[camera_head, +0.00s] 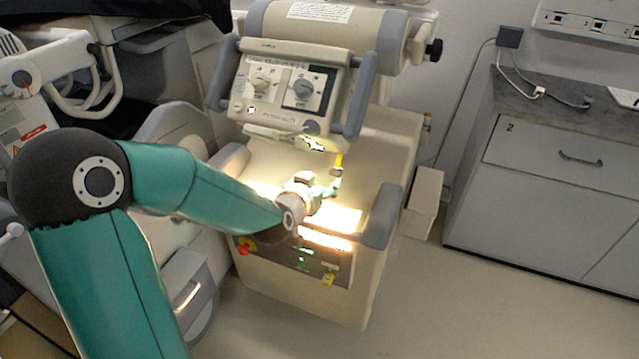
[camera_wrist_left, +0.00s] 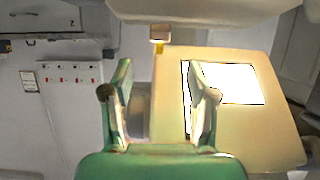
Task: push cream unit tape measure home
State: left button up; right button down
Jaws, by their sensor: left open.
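The cream unit (camera_head: 395,150) stands in the middle of the head view, with a control panel on its sloped top. A short yellow strip (camera_head: 339,160), which looks like the tape measure, shows at the unit just beyond my left gripper (camera_head: 334,186). A small pale block at its end (camera_wrist_left: 160,33) shows in the left wrist view, with a bit of yellow below it. My left gripper is open, and its two green fingers (camera_wrist_left: 160,98) are apart with nothing between them. The block is ahead of the fingertips, and I see no contact. My right gripper is out of view.
Grey handles (camera_head: 362,95) flank the control panel (camera_head: 290,85). A grey armrest-like pad (camera_head: 381,227) is at the unit's front right corner. A grey cabinet (camera_head: 560,190) stands at the right. The floor (camera_head: 460,310) between is clear.

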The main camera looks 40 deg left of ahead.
pick_arm(q)
jog(key=shift+s+d+r, duration=0.1)
jog(key=shift+s+r, duration=0.05)
jog(key=shift+s, duration=0.2)
